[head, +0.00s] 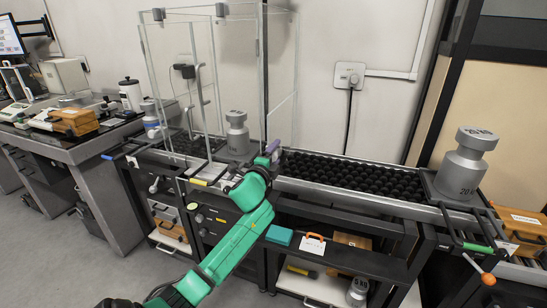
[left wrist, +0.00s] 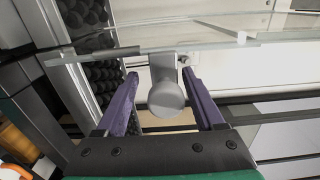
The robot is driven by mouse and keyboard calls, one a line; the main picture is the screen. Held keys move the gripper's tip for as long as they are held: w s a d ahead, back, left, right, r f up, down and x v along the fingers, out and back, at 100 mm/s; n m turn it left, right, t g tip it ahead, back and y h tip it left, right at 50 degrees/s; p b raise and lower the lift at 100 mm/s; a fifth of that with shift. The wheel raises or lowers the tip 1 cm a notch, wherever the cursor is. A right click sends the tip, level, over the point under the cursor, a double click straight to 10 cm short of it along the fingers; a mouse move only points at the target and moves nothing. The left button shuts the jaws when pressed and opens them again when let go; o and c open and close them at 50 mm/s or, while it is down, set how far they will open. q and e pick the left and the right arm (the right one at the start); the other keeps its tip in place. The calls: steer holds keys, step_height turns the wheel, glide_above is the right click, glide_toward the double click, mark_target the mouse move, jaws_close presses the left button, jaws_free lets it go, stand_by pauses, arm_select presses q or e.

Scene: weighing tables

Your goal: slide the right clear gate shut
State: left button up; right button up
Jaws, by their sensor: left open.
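The clear enclosure stands over the roller conveyor, with a grey 20 KG weight (head: 237,134) inside it. Its right clear gate (head: 281,75) is a tall glass panel at the right side. In the left wrist view a glass panel edge (left wrist: 110,54) crosses the top, with a grey bracket and round knob (left wrist: 166,99) on it. My left gripper (head: 272,147) is at the lower part of the right gate. Its purple fingers (left wrist: 160,85) are open, one on each side of the knob, with gaps visible. In the head view the knob is hidden by my gripper. My right gripper is not in view.
The black roller conveyor (head: 350,174) runs right to another 20 KG weight (head: 465,165). Below are a teal box (head: 279,235) and a shelf with a small weight (head: 357,292). A bench (head: 95,150) with instruments stands left. The floor at lower left is clear.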

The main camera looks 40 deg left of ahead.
arm_select(q)
steer(key=v, duration=1.4)
steer(key=shift+s, duration=0.25)
steer(key=shift+d, duration=0.15)
